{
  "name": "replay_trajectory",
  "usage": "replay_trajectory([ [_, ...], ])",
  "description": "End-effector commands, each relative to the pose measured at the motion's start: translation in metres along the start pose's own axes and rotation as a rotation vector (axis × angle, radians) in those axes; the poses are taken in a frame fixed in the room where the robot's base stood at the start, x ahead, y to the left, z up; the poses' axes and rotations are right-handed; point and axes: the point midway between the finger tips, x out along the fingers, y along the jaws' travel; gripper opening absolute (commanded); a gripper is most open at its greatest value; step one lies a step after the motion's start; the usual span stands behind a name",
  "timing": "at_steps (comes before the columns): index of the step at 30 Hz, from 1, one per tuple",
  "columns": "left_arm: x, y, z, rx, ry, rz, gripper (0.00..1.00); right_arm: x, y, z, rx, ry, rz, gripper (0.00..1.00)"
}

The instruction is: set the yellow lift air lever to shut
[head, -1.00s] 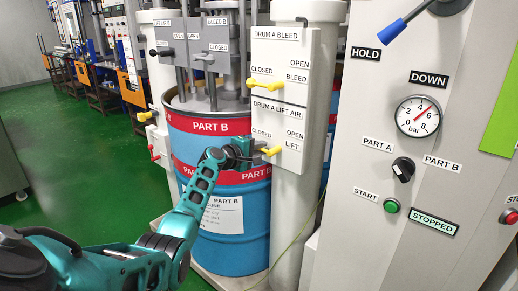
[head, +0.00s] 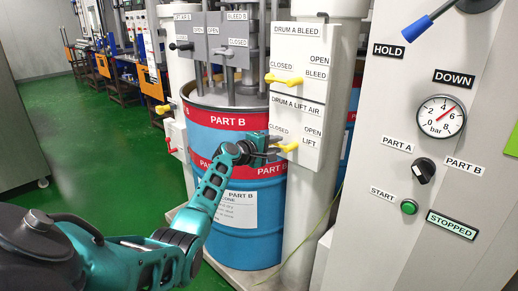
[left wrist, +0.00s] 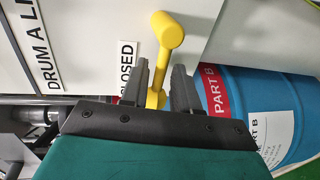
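The yellow lift air lever (head: 288,146) is on the lower white panel (head: 309,165) marked DRUM A LIFT AIR. It lies roughly level, below the CLOSED label and left of LIFT. My left gripper (head: 274,149) is at the lever's left part and hides some of it. In the left wrist view the lever (left wrist: 168,35) passes between the two fingers of my left gripper (left wrist: 160,88). The fingers stand apart, one on each side of it, with a visible gap on the right. Contact on the left finger is unclear. My right gripper is not in view.
The yellow bleed lever (head: 284,80) is just above. A blue drum (head: 255,235) with red bands stands behind my left gripper. A grey control cabinet (head: 365,190) with a gauge (head: 440,116) is at the right. Green floor (head: 95,150) is open at the left.

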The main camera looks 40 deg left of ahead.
Motion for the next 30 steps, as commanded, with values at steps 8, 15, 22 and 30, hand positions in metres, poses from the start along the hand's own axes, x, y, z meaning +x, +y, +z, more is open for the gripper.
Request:
replay_trajectory([
  [8, -0.042, 0.001, 0.0, 0.004, 0.0, -0.004, 0.3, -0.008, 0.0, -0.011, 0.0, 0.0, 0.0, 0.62],
  [15, -0.084, -0.001, 0.0, 0.002, 0.0, -0.004, 0.3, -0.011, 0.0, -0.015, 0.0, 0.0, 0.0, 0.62],
  [22, -0.112, -0.001, 0.001, -0.001, -0.002, -0.004, 0.3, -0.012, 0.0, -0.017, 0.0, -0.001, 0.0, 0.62],
  [30, -0.12, -0.001, 0.001, -0.002, -0.002, -0.002, 0.3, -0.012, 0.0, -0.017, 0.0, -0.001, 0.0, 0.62],
])
